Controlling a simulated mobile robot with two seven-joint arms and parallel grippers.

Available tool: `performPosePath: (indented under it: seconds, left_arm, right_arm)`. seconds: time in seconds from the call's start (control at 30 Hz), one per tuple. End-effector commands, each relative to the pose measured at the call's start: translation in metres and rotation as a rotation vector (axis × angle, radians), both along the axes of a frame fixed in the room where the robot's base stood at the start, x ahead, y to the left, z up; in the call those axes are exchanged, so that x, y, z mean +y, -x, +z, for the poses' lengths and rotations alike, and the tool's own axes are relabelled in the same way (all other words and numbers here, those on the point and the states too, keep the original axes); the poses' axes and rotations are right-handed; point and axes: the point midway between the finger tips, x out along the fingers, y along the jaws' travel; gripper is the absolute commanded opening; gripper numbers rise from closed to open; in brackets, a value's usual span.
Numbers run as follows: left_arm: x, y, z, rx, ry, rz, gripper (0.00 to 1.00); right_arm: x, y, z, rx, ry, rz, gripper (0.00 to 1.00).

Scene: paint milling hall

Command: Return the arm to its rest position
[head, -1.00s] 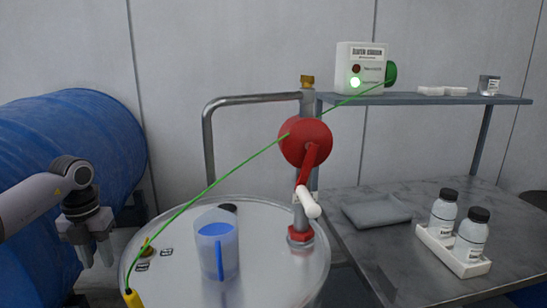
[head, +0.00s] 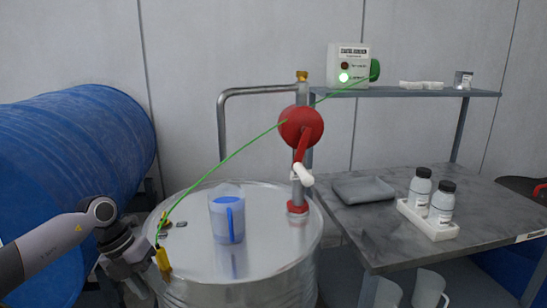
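My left arm comes in from the lower left, and its gripper (head: 140,290) is low beside the left edge of the steel drum (head: 270,262). Its fingers look apart with nothing between them, though the tips are near the bottom of the picture. A yellow clamp (head: 163,260) sits at the drum's left rim, just right of the gripper. A green wire (head: 222,162) runs from it up to the green-lit box. My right gripper is not in view.
On the drum stand a jug with blue markings (head: 227,222) and a red hand pump (head: 301,127). A blue barrel (head: 70,170) lies at the left. A metal table (head: 400,235) at the right holds a grey tray (head: 362,190) and two bottles in a white holder (head: 428,222).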

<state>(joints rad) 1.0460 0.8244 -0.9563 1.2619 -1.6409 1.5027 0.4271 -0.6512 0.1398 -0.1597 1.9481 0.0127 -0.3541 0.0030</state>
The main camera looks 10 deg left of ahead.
Motion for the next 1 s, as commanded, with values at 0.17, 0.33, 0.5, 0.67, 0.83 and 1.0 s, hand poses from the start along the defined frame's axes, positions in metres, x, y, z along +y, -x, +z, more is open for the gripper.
performPosePath:
  seconds: [0.17,0.33,0.5,0.67,0.83,1.0]
  left_arm:
    - [-0.105,0.02,-0.032,-0.029,0.365,-0.051,0.35]
    - [-0.187,0.044,-0.032,-0.044,0.742,0.026,0.35]
    - [-0.233,0.059,-0.019,-0.035,1.084,0.232,0.35]
    - [-0.241,0.065,-0.015,0.0,1.337,0.534,0.35]
    - [-0.221,0.07,-0.032,0.062,1.503,0.941,0.35]
    - [-0.185,0.091,-0.075,0.159,1.546,1.4,0.35]
  right_arm:
    - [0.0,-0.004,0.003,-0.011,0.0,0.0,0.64]
    - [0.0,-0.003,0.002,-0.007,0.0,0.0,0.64]
    - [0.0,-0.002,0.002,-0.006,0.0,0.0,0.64]
    - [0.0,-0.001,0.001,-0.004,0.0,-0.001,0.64]
    - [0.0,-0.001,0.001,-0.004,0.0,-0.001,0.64]
    - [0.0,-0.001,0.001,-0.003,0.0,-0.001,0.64]
